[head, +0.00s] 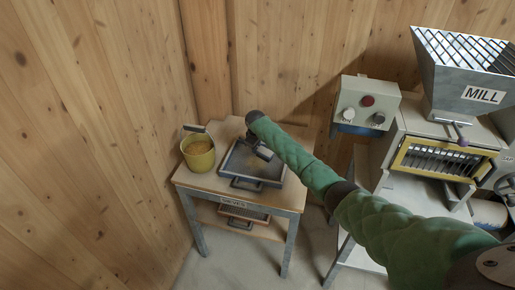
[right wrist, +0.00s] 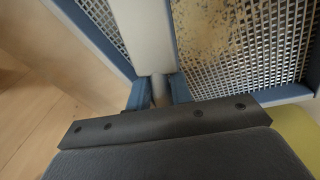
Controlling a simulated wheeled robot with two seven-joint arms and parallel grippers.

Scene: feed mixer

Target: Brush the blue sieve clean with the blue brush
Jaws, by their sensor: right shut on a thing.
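The blue sieve (head: 240,168) lies flat on the small table, a square blue frame with a metal mesh. In the right wrist view its mesh (right wrist: 245,60) fills the upper part, with tan residue right of centre; the strip at the upper left looks cleaner. My right gripper (head: 264,152) is over the sieve, shut on a short brownish shaft (right wrist: 160,90). This appears to be the brush handle, joined to a pale bar (right wrist: 152,35) lying over the mesh. Its bristles are hidden, and contact with the mesh cannot be told. My left gripper is out of view.
A yellow bucket (head: 198,153) with tan contents stands left of the sieve. Another tray-like sieve (head: 243,215) sits on the shelf below. Wooden walls close in behind and left. The mill (head: 450,130) and its control box (head: 365,105) stand at the right.

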